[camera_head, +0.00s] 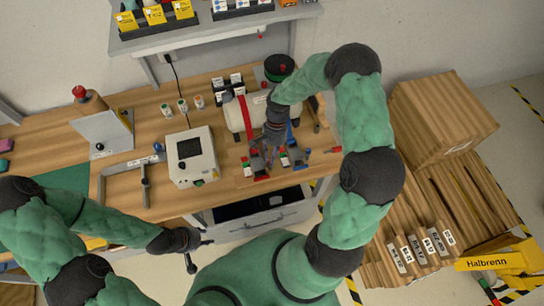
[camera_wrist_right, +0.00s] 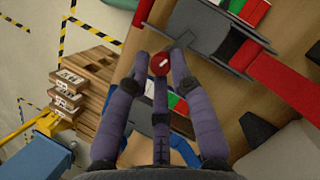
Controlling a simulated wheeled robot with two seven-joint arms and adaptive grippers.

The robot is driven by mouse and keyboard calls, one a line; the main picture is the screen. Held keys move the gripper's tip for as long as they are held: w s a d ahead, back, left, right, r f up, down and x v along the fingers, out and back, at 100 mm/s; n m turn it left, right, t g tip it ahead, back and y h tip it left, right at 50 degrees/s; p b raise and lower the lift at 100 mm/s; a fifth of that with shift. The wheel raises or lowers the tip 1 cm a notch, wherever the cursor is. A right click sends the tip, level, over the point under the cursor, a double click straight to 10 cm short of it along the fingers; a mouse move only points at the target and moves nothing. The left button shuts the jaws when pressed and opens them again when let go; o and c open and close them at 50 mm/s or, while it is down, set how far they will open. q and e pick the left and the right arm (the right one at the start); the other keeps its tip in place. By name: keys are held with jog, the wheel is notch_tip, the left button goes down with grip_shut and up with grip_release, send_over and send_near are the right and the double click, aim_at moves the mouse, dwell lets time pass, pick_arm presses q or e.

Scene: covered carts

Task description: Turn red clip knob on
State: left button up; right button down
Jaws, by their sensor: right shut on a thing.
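The red knob (camera_wrist_right: 161,64) shows in the right wrist view between the fingertips of my right gripper (camera_wrist_right: 160,60), which is shut on it. Beside it are a grey clip body (camera_wrist_right: 210,30) and a red bar (camera_wrist_right: 285,85). In the head view, my right gripper (camera_head: 270,150) reaches down over the bench among small grey clips with red, green and white parts; the knob is hidden there. My left gripper (camera_head: 198,256) hangs in front of the bench, empty, with its fingers apart.
A white cylinder with a red band (camera_head: 247,120) lies behind my right gripper. A white box with a dark screen (camera_head: 192,157) stands to the left. Wooden pallets (camera_head: 440,205) and a carton (camera_head: 440,110) stand right of the bench. An open drawer (camera_head: 262,222) is below the bench.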

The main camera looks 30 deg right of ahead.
jog(key=shift+w+a+n+g+h+b, duration=0.15)
jog(key=shift+n+g+h+b, duration=0.2)
jog(key=shift+n, duration=1.25)
jog(key=c, duration=1.1)
grip_release()
jog(key=shift+c, duration=0.2)
jog(key=v, duration=1.2)
jog(key=shift+a, duration=0.2)
jog(key=shift+w, duration=0.1)
